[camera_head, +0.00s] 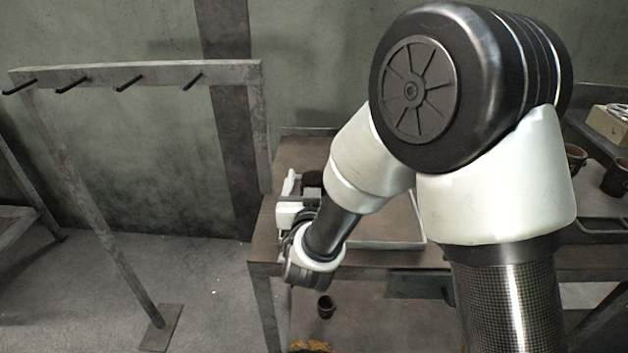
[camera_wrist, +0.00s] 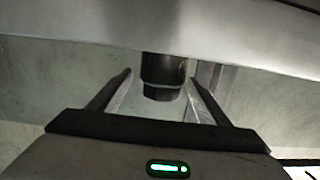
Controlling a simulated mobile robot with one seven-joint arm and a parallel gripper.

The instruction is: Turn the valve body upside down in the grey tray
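A dark, round, stepped part, which looks like the valve body (camera_wrist: 163,75), shows in the wrist view between the fingers of my gripper (camera_wrist: 160,76). The fingers are apart. A gap shows on the part's left side, and its right side is close to the other finger; I cannot tell whether they touch. A dark shape (camera_head: 312,179) beside my gripper (camera_head: 290,190) in the head view seems to be the same part. The grey tray (camera_head: 408,243) lies on the brown table, largely hidden by my arm. A pale grey band (camera_wrist: 160,30) crosses the top of the wrist view.
The brown table (camera_head: 300,152) stands against the wall. A rack with pegs (camera_head: 135,73) stands to its left. A small dark cup (camera_head: 325,306) is below the table top. At right, dark pots (camera_head: 616,178) and a box (camera_head: 608,122) sit on another surface.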

